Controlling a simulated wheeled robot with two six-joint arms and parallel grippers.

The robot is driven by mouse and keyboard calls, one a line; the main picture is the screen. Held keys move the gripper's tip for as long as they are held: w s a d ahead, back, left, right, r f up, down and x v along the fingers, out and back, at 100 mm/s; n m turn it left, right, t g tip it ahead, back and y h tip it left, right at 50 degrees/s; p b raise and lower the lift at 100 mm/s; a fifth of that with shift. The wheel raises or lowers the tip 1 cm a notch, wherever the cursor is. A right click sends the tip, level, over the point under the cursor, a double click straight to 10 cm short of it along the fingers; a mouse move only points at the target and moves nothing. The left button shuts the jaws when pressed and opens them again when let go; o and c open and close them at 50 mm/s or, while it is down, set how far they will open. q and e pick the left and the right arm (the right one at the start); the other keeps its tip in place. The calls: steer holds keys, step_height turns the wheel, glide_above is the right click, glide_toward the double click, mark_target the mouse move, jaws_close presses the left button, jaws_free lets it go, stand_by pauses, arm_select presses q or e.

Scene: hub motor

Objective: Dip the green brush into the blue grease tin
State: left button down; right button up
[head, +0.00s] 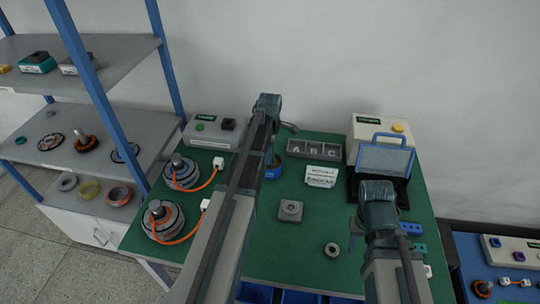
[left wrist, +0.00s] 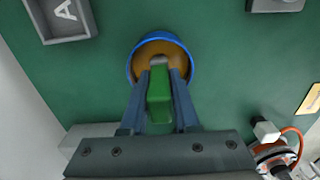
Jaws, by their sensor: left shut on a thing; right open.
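The green brush (left wrist: 160,92) is between the fingers of my left gripper (left wrist: 160,85), which is shut on its handle. The blue grease tin (left wrist: 133,66) has brown grease (left wrist: 150,50) inside. In the left wrist view the brush's grey front end overlaps the near part of the tin's opening; its bristles are hidden, and I cannot tell whether they touch the grease. In the head view my left arm covers most of the tin (head: 275,168) and hides the left gripper and brush. My right gripper (head: 381,238) is open, low at the right of the table.
The green table (head: 300,245) holds a grey A-B-C tray (head: 313,149), a white label card (head: 321,177), a grey square block (head: 290,210) and a small ring (head: 332,250). Two hub motors (head: 160,220) with orange cables stand at left. A blue-framed stand (head: 386,158) is behind my right arm.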

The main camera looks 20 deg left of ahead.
arm_select(q)
steer(key=shift+r, duration=0.15)
arm_select(e)
steer(key=shift+r, duration=0.15)
arm_select(q)
step_height(320, 180, up, 8)
steer(key=p, duration=0.8)
steer(key=shift+r+p, duration=0.1)
steer(key=shift+p, duration=0.2)
arm_select(e)
step_height(320, 180, up, 8)
